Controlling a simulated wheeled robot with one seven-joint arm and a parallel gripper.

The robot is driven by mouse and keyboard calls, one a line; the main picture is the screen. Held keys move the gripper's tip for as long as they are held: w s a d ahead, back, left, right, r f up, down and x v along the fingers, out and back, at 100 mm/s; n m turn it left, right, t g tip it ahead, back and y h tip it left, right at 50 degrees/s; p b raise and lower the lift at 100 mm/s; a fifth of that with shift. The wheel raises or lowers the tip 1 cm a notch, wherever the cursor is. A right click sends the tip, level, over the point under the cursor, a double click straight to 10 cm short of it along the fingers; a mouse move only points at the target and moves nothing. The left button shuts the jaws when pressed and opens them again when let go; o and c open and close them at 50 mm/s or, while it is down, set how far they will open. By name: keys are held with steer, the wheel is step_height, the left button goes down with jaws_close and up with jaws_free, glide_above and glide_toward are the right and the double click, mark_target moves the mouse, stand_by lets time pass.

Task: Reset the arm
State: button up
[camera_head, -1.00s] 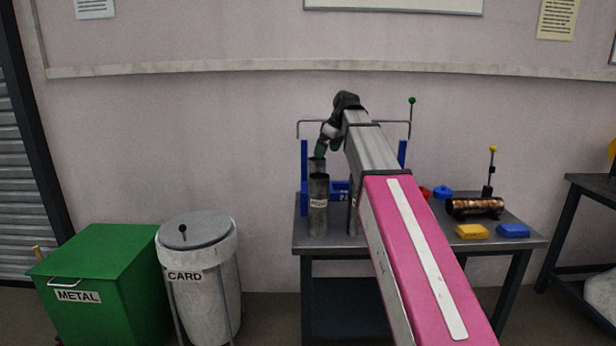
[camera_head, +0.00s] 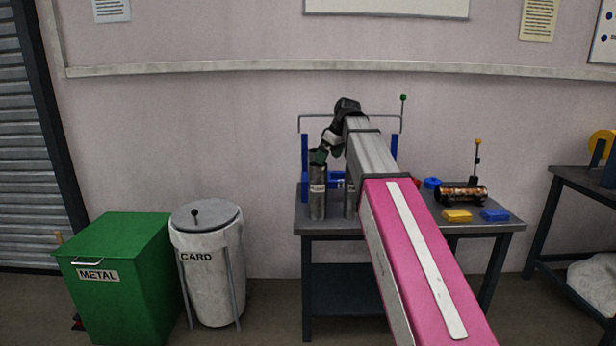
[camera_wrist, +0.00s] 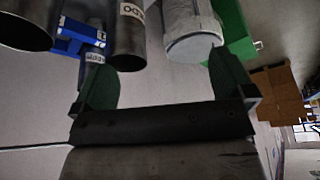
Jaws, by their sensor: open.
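My gripper (camera_head: 321,155) is at the end of my pink and grey arm, beside and seemingly in front of the top of a grey metal tube (camera_head: 318,203) at the table's left end. In the wrist view its two green fingers (camera_wrist: 165,78) stand wide apart with nothing between them. A labelled tube (camera_wrist: 127,38) is beyond the fingers there, a dark tube end (camera_wrist: 25,32) is at upper left, and another labelled tube (camera_wrist: 94,58) is behind. A blue stand (camera_head: 305,165) is at the back of the table, partly hidden by my arm.
A white CARD bin (camera_head: 209,270) and a green METAL bin (camera_head: 125,295) stand at left. Another table (camera_head: 580,180) is at right.

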steer(key=s+d+f+m+h, duration=0.1)
steer(key=s+d+f+m, duration=0.2)
steer(key=s+f, duration=0.5)
steer(key=s+d+f+m+g+h, duration=0.1)
steer(key=s+d+f+m, duration=0.3)
steer(key=f, duration=1.7)
steer(key=s+d+f+m+g+h, duration=0.1)
steer(key=s+d+f+m, duration=0.2)
steer(key=s+f, duration=0.9)
step_height(320, 180, down, 3)
steer(key=shift+d+m+h, duration=0.3)
steer(key=shift+d+m, duration=0.1)
steer(key=shift+d, duration=0.4)
